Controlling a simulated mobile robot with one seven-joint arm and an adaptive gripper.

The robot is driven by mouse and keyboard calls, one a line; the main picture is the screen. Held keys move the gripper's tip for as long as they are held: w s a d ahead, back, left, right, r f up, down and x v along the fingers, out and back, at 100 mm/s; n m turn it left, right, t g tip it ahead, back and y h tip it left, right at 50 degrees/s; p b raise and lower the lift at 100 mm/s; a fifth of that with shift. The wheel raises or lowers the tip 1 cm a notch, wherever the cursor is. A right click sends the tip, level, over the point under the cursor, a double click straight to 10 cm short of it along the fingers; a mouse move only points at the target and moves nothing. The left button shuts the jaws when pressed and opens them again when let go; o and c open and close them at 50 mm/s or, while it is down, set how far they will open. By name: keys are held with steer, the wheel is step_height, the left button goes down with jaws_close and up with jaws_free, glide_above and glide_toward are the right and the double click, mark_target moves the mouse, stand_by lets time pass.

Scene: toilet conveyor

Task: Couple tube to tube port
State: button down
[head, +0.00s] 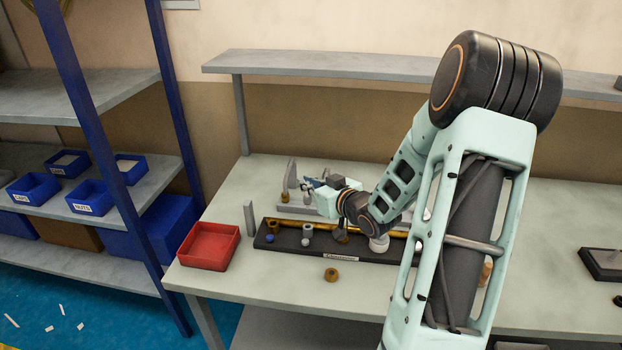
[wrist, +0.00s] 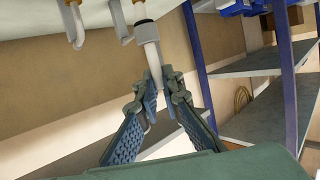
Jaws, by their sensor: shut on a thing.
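My gripper (wrist: 160,88) is shut on a pale, slim tube (wrist: 151,120) that runs between its blue fingers in the wrist view. In the head view my gripper (head: 312,187) points left at a grey fixture (head: 291,178) with upright posts at the back of the bench. The held tube is too small to make out there.
A dark rack (head: 285,243) with brass and grey fittings lies in front of the fixture. A red tray (head: 209,246) stands at left, near a grey upright post (head: 249,217). A shelf (head: 330,63) runs above.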

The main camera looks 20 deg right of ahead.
mark_target(308, 208)
steer(key=shift+f+b, duration=2.6)
steer(key=shift+f, duration=0.3)
steer(key=shift+f+b, duration=0.15)
steer(key=shift+b, duration=0.15)
steer(key=shift+f+b, duration=0.3)
steer(key=shift+f, duration=0.05)
steer(key=shift+f+b, duration=1.2)
steer(key=shift+f, duration=0.15)
steer(key=c, duration=2)
jaws_free()
steer(key=v, duration=1.2)
